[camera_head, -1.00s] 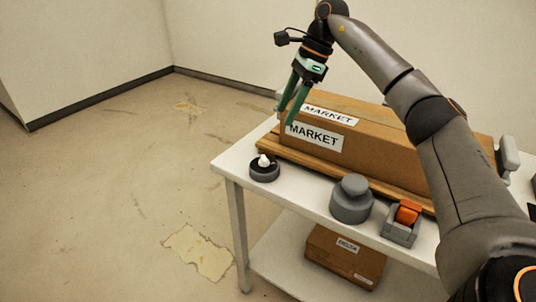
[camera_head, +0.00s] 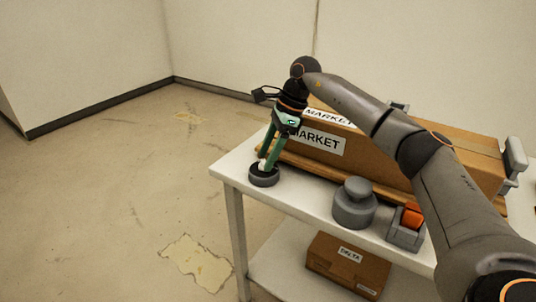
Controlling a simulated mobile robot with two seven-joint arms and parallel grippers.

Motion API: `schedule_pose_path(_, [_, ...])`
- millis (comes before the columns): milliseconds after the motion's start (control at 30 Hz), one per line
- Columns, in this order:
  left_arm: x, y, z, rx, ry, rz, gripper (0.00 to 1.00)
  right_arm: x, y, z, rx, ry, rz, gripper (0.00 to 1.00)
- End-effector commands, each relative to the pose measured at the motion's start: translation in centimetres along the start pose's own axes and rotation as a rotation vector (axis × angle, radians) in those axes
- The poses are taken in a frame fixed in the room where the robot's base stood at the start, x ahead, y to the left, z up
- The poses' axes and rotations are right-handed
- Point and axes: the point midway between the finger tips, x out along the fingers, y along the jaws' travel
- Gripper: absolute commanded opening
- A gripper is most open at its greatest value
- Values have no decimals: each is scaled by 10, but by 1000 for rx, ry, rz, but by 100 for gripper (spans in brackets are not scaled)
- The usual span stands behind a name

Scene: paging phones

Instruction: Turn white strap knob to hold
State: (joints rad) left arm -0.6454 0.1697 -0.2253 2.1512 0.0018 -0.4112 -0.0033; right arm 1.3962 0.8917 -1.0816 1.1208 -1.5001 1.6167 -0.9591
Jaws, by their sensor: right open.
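The white knob (camera_head: 262,164) stands in a round dark grey base (camera_head: 264,179) at the left corner of the white table. My right gripper (camera_head: 267,164) points down over this base. Its green fingers are open and at the knob, one hiding part of it. I cannot tell whether they touch it. The strap itself is not clear from here. My left gripper is not in view.
A long cardboard box (camera_head: 318,141) labelled MARKET lies behind the knob on the white table (camera_head: 305,200). A grey round knob (camera_head: 354,204) and an orange switch in a grey holder (camera_head: 407,226) stand to the right. A DELTA box (camera_head: 346,264) is on the lower shelf.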

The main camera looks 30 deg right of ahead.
Motion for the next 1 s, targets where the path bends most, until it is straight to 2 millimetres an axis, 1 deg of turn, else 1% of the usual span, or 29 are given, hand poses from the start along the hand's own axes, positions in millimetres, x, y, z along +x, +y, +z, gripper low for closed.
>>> schedule_pose_path(200, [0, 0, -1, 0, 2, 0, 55, 0, 0, 0, 0, 0, 0, 68])
schedule_pose_path(800, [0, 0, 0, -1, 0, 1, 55, 0, 0, 0, 0, 0, 1, 0])
schedule_pose_path(1000, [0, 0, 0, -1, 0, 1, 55, 0, 0, 0, 0, 0, 1, 0])
